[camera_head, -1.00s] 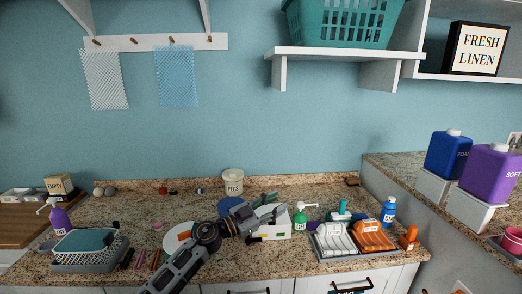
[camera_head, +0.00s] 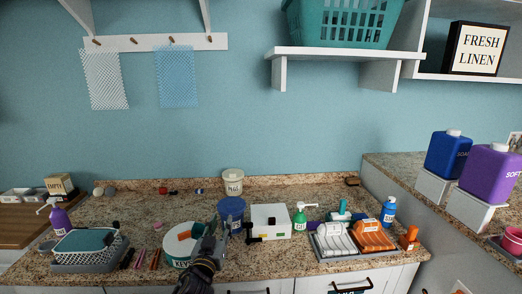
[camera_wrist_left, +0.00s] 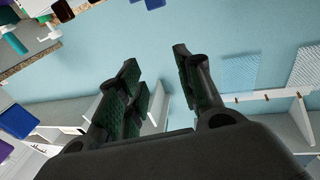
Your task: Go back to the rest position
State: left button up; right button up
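My left gripper (camera_head: 210,238) shows at the bottom middle of the head view, pointing away from me in front of the counter. It overlaps the right side of a round white container (camera_head: 172,258) with dark lettering, and I cannot tell the gap between them. In the left wrist view the two dark fingers of my left gripper (camera_wrist_left: 156,60) stand apart with nothing between them, and blue wall shows through the gap. My right gripper is in neither view.
The granite counter (camera_head: 100,210) holds a blue cup (camera_head: 231,210), a white box (camera_head: 270,220), a green pump bottle (camera_head: 300,217), a grey tray (camera_head: 345,257) with white and orange items, and a wire basket (camera_head: 90,247). A shelf (camera_head: 345,53) hangs above.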

pick_arm(q)
jog(key=s+a+f+n+g+y, duration=0.25)
jog(key=s+a+f+g, duration=0.2)
jog(key=f, duration=0.35)
jog(key=s+a+f+m+g, duration=0.15)
jog(key=s+f+g, duration=0.45)
jog(key=s, duration=0.8)
jog(key=s+a+f+m+g, duration=0.1)
jog(key=s+a+f+g, duration=0.35)
jog(key=s, duration=0.85)
jog(key=s+d+f+g, duration=0.1)
jog(key=s+f, duration=0.2)
jog(key=f, duration=3.3)
jog(key=s+a+f, duration=0.2)
jog(key=s+f, duration=0.8)
jog(key=s, duration=0.1)
jog(key=s+a+f+g, duration=0.1)
jog(key=s+a+f, duration=0.1)
jog(key=s+f, duration=0.8)
jog(key=shift+s+m+g, duration=0.3)
jog(key=shift+s+m, duration=0.1)
jog(key=shift+s, duration=0.3)
jog(key=shift+d, duration=0.1)
